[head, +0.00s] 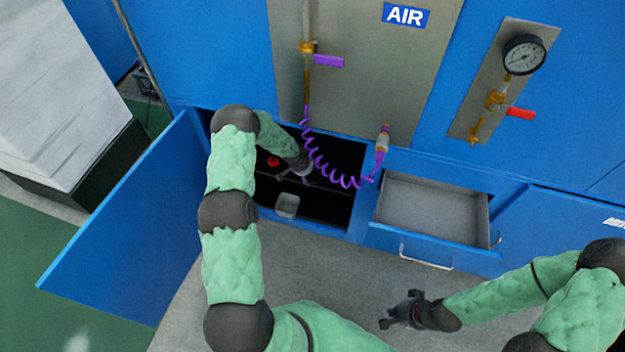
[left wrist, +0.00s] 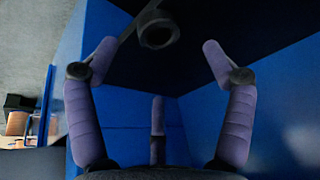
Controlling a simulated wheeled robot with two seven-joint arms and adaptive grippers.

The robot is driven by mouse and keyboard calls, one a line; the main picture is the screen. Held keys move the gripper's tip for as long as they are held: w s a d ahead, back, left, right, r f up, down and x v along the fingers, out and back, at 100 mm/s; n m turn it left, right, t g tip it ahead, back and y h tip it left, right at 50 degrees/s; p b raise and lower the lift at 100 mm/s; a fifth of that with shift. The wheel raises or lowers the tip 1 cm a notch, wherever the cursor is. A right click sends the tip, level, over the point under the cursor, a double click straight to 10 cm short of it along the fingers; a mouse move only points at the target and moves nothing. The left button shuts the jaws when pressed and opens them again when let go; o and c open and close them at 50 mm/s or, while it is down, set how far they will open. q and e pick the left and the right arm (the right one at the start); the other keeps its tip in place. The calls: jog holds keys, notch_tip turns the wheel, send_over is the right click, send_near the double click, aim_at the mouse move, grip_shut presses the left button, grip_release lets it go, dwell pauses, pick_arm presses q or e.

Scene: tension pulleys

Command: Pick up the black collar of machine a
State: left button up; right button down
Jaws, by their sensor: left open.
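A dark ring-shaped part (left wrist: 158,32), which looks like the black collar, shows in the left wrist view at the top middle, against a dark interior. A dark bar runs beside it. My left gripper (left wrist: 160,50) is open, its purple-padded fingers spread to either side of the ring with gaps between; it holds nothing. In the head view my left gripper (head: 305,172) is inside the open blue cabinet; the collar cannot be made out there. My right gripper (head: 398,310) is outside, over the grey floor, in front of the drawer; its finger opening is unclear.
The cabinet door (head: 125,225) stands open at the left. A purple coiled hose (head: 325,170) hangs across the cabinet opening. A red round part (head: 272,161) and a pale container (head: 287,205) are inside. An open grey drawer (head: 430,210) juts out at the right.

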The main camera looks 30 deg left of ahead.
aim_at(313, 179)
pick_arm(q)
jog(key=shift+x, duration=1.1)
jog(key=b+x, duration=0.3)
jog(key=x, duration=0.2)
jog(key=shift+s+f, duration=0.1)
jog(key=shift+s, duration=0.05)
jog(key=shift+c, duration=0.2)
jog(key=c, duration=1.2)
